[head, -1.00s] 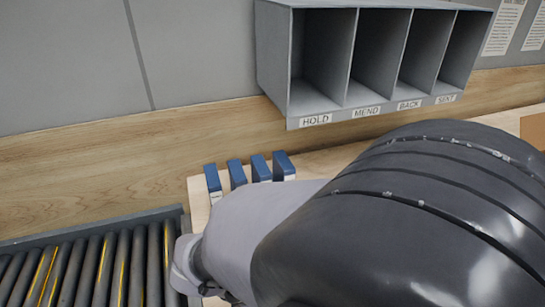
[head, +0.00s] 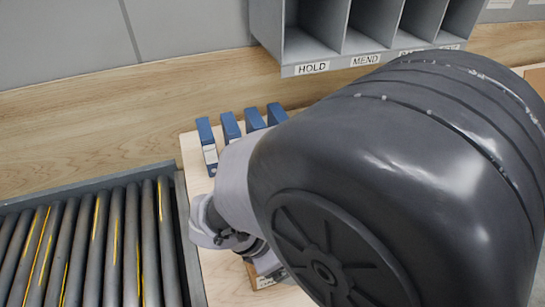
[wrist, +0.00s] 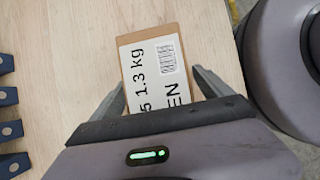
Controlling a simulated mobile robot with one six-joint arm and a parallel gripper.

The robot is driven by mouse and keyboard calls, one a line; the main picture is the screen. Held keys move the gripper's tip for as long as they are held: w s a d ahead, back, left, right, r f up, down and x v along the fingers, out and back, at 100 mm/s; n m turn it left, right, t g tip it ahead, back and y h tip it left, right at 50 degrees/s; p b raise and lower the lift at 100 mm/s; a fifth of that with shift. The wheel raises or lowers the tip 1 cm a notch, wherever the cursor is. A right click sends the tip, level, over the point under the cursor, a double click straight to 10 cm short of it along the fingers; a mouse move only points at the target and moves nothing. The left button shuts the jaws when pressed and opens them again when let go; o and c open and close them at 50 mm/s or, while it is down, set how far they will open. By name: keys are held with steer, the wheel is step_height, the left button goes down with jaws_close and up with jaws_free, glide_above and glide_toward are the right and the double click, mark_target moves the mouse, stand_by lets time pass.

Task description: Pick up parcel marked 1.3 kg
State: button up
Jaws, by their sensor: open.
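The parcel marked 1.3 kg (wrist: 150,62) is a brown box with a white label and a barcode, lying on the light wooden table. In the head view only a small part of the parcel (head: 265,281) shows below my arm. My gripper (wrist: 158,82) is open, with one finger on each side of the near part of the parcel. I cannot tell whether the fingers touch it or how high they are. The gripper body hides the parcel's near end. In the head view my arm hides the fingers.
Several blue upright blocks (head: 207,139) stand at the back of the table (head: 193,155). A roller conveyor (head: 90,245) lies on the left. A grey shelf (head: 340,50) with labelled compartments such as HOLD and MEND is at the back. Bare table surrounds the parcel's far end.

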jaws_close()
stand_by(0.5)
